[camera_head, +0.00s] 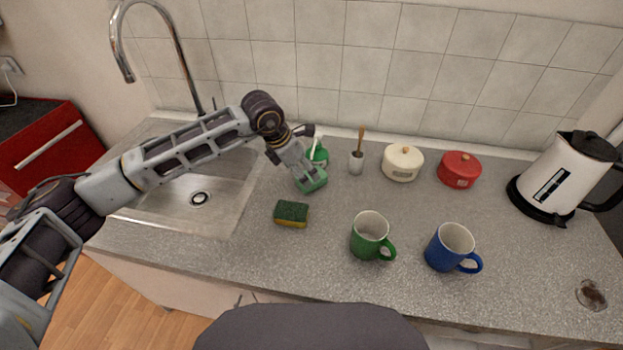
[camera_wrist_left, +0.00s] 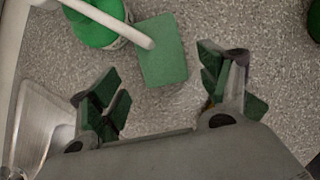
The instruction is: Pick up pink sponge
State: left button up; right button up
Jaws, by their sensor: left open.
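No pink surface shows. A flat green rectangular pad, seemingly a sponge's top (camera_head: 312,181), lies on the counter in front of the green soap bottle; its sides are hard to see. In the left wrist view this pad (camera_wrist_left: 164,58) lies ahead of the fingers, next to the bottle's white spout. A second sponge (camera_head: 291,214), dark green over yellow, lies nearer the front. My left gripper (camera_head: 300,164) is over the counter close to the green pad. In the left wrist view the gripper (camera_wrist_left: 165,90) is open, its green-padded fingers apart with nothing held between them. My right gripper is not in view.
The green soap bottle (camera_head: 319,154) stands just behind the pad. A brush in a holder (camera_head: 356,162), white pot (camera_head: 402,164) and red pot (camera_head: 459,170) stand behind. A green mug (camera_head: 369,238) and blue mug (camera_head: 450,248) stand in front right. The sink (camera_head: 180,208) is left.

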pick_arm(q)
jog(key=shift+p+x, duration=0.3)
jog(key=shift+x, duration=1.75)
jog(key=shift+s+d, duration=0.1)
jog(key=shift+s, duration=0.05)
jog(key=shift+c, duration=0.2)
jog(key=c, duration=0.8)
jog(key=shift+o, duration=0.2)
jog(key=shift+r, duration=0.15)
